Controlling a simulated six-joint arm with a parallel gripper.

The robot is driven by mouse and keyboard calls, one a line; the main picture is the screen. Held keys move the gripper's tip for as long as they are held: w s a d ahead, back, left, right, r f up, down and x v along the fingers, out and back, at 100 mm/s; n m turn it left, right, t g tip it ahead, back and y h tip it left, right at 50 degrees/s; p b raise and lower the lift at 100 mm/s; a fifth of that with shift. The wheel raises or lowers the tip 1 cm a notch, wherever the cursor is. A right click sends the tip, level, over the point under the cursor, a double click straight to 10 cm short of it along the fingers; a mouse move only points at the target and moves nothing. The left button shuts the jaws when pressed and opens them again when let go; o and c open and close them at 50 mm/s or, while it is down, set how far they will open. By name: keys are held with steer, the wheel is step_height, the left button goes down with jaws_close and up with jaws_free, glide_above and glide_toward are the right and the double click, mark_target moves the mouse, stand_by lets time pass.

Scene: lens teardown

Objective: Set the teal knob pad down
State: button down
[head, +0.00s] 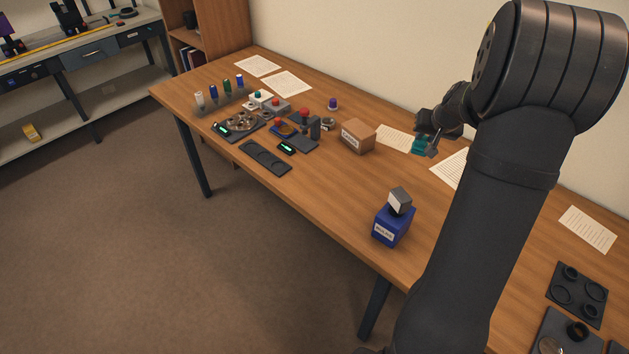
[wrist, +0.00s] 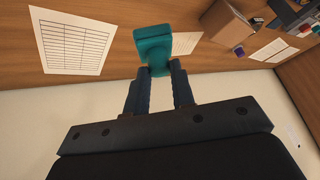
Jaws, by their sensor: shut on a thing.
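The teal knob pad (wrist: 153,47) is between the fingertips of my gripper (wrist: 160,70) in the wrist view. My gripper is shut on it. In the head view the teal pad (head: 419,146) hangs from my gripper (head: 426,149) near the back of the wooden table, by the wall side. Paper sheets lie close on both sides of it. I cannot tell the exact gap between the pad and the table. My fingers hide part of the pad in the head view.
A cardboard box (head: 357,136) stands left of the pad. A blue box (head: 392,226) with a grey block (head: 399,200) on top stands nearer the front edge. Dark trays (head: 577,294) lie at the right. Small parts crowd the table's far left. Bare wood lies between the two boxes.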

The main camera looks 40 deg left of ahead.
steer(key=s+a+n+g+y, duration=0.1)
steer(key=s+a+n, duration=0.1)
steer(key=s+a, duration=0.55)
steer(key=s+a+n+g, duration=0.15)
steer(key=s+a, duration=0.35)
steer(key=s, duration=0.5)
steer(key=shift+n+t, duration=0.35)
steer(key=shift+n, duration=0.2)
steer(key=shift+s+a+f, duration=0.8)
steer(key=shift+a+f, duration=1.05)
steer(key=shift+f, duration=0.1)
steer(key=shift+s+a+f, duration=0.8)
steer(key=shift+a+f, duration=1.05)
steer(key=shift+f, duration=0.15)
steer(key=shift+s+a+f, duration=0.8)
steer(key=shift+a+f, duration=1.05)
steer(key=shift+f, duration=0.1)
steer(key=c, duration=1.2)
jaws_free()
steer(key=v, duration=1.2)
steer(key=shift+d, duration=0.15)
steer(key=shift+f, duration=0.1)
